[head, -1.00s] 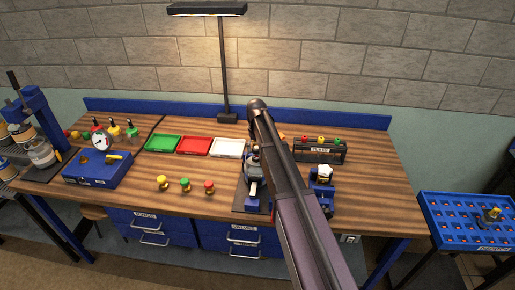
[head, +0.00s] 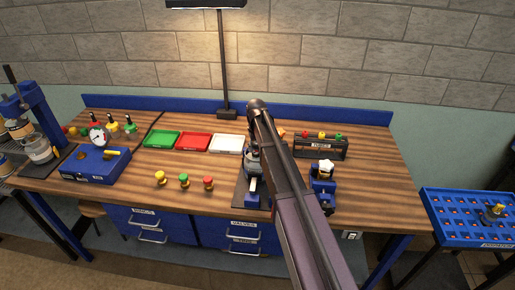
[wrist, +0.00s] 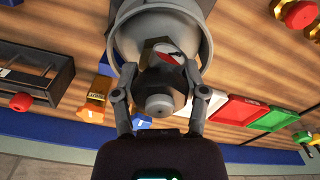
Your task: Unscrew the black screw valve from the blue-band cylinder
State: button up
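In the wrist view a grey cylinder (wrist: 200,22) is seen close up with a wide round collar. A dark grey valve body with a round knob (wrist: 160,104) sits at its near end, beside a brass-coloured part and a small red, white and black mark. The two fingers of my gripper (wrist: 160,68) lie on either side of this dark body. Whether they touch it is unclear. No blue band is clearly visible. In the head view my arm hides the gripper and most of the cylinder, above a dark stand (head: 253,188) on the bench.
Green (head: 163,140), red (head: 194,142) and white (head: 227,143) trays lie left of my arm. Small yellow, green and red-topped valves (head: 184,181) stand in front. A dark rack (head: 320,148) and a blue holder (head: 323,190) stand to the right. A blue gauge box (head: 97,166) stands left.

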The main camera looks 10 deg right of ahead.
grip_shut()
jog(key=shift+n, duration=2)
jog(key=n, duration=1.6)
jog(key=shift+r, duration=0.1)
jog(key=o, duration=0.9)
grip_release()
